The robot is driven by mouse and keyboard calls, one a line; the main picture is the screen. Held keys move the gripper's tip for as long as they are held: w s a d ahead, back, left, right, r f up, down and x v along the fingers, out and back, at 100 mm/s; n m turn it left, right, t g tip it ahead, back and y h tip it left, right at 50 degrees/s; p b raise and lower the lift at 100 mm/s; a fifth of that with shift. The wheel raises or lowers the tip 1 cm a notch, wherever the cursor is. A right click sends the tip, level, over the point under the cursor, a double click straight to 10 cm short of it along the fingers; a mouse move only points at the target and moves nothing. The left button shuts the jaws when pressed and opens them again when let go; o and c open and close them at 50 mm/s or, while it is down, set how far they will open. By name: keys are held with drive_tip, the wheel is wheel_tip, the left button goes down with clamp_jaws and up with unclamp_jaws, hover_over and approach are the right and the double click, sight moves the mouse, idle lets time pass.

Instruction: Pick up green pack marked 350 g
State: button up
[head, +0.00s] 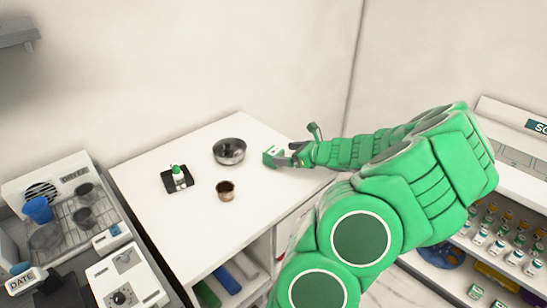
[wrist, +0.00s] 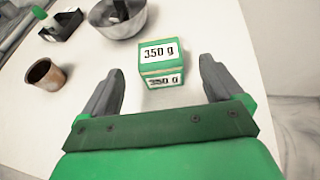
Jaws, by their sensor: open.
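The green pack (wrist: 161,62) stands on the white table in the wrist view. It is a small box with white labels reading "350 g" on its top and near side. My gripper (wrist: 162,75) is open, with one dark finger on each side of the space in front of the pack. The pack lies just beyond and between the fingertips, with nothing held. In the head view the pack (head: 270,157) shows at the tip of my gripper (head: 283,158), near the table's right side.
On the white table (head: 150,220) are a metal bowl (head: 229,151), a brown cup (head: 225,191) and a black tray (head: 168,182) holding a green-topped bottle (head: 179,173). A wall rises behind. A drying rack (head: 70,208) stands left, and shelves of small jars stand right.

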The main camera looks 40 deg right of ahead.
sight(271, 152)
drive_tip(key=shift+x, duration=3.65)
drive_tip(key=c, duration=1.3)
drive_tip(key=shift+r, duration=0.1)
